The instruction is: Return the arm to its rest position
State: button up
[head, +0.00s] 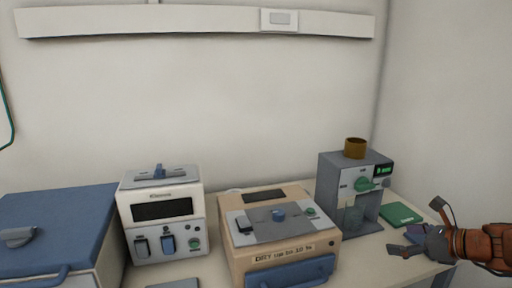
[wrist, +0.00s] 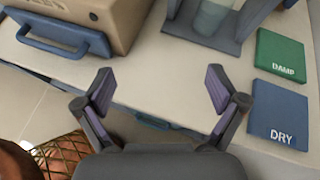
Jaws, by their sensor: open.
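My gripper (head: 418,231) is at the lower right of the head view, at the right end of the bench. In the wrist view my gripper (wrist: 161,92) has its two fingers spread wide apart with nothing between them. It is over the front edge of the bench (wrist: 145,92), clear of the things on it. My arm (head: 482,244) reaches in from the right edge of the head view; the rest of it is out of frame.
A grey machine (head: 332,191) with a brown cup on top stands close to my gripper. Beside it lie a green DAMP pad (wrist: 281,57) and a blue DRY pad (wrist: 280,113). A beige furnace (head: 265,239), white unit (head: 163,214) and blue-lidded box (head: 65,215) stand further left.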

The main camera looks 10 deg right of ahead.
jog(key=s+a+r+n+g+y+p, duration=0.1)
jog(key=s+a+n+g+p, duration=0.3)
jog(key=a+n, duration=0.65)
jog(key=s+a+r+n+g+p, duration=0.15)
jog(key=s+a+n+g, duration=0.4)
jog(key=a, duration=0.95)
jog(key=s+r+n+g+h+p, duration=0.1)
jog(key=s+n+g+h+p, duration=0.2)
jog(key=s+n, duration=1)
jog(key=s+h+p, duration=0.2)
jog(key=s+h, duration=0.1)
jog(key=s, duration=0.1)
jog(key=shift+s+n, duration=0.35)
jog(key=shift+n, duration=0.05)
